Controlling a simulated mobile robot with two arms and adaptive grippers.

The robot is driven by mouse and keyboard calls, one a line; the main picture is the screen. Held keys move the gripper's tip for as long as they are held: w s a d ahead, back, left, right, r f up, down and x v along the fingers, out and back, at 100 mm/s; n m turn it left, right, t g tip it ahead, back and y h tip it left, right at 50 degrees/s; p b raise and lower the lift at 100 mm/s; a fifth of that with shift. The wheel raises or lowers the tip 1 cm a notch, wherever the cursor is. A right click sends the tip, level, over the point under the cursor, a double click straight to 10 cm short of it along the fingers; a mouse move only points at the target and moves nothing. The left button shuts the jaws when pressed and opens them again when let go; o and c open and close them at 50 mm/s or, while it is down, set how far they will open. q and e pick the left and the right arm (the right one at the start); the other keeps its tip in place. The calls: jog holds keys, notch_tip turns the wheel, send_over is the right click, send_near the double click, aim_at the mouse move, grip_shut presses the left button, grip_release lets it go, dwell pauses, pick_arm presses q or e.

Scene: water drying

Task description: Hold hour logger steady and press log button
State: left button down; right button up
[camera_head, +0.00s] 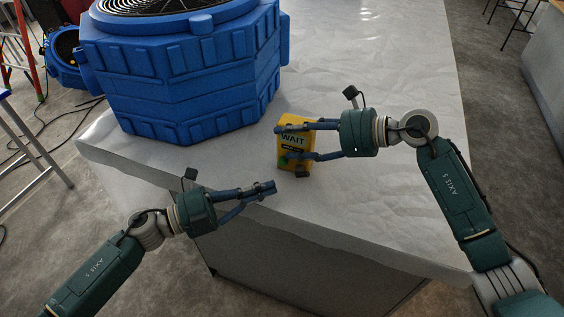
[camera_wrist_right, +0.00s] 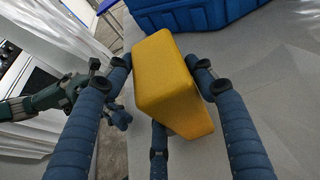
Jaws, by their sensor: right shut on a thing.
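In the right wrist view the yellow box (camera_wrist_right: 172,85) sits between the blue fingers. A green spot shows low on its face, partly hidden by the lower finger. My left gripper (camera_head: 272,188) is empty, its fingertips together, in front of and below the logger, apart from it.
A big blue drying fan (camera_head: 190,75) stands on the counter at left, behind the logger. The counter (camera_head: 390,50) has a wrinkled white cover and is clear to the right. Another blue fan (camera_head: 62,60), cables and ladder legs are on the floor at left.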

jog(key=o, duration=1.4)
jog(key=shift+o, duration=0.2)
jog(key=shift+d, duration=0.1)
